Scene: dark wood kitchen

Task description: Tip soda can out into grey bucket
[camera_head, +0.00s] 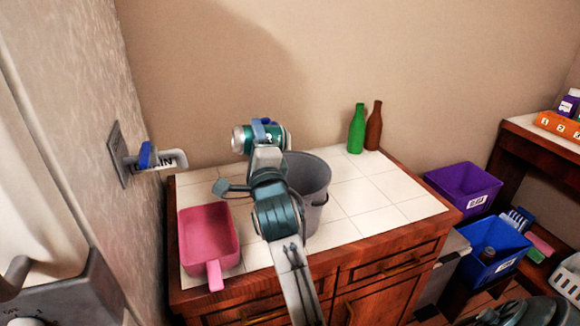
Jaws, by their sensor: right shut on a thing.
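The grey bucket (318,178) stands upright on the white tiled counter, partly hidden behind my right arm. I cannot see the can's opening, any liquid, or the bottom of the bucket. My left gripper is not in view.
A pink scoop-like container (208,235) sits at the counter's left. A green bottle (356,130) and a brown bottle (374,126) stand at the back. Purple (464,187) and blue (493,251) bins are at right.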

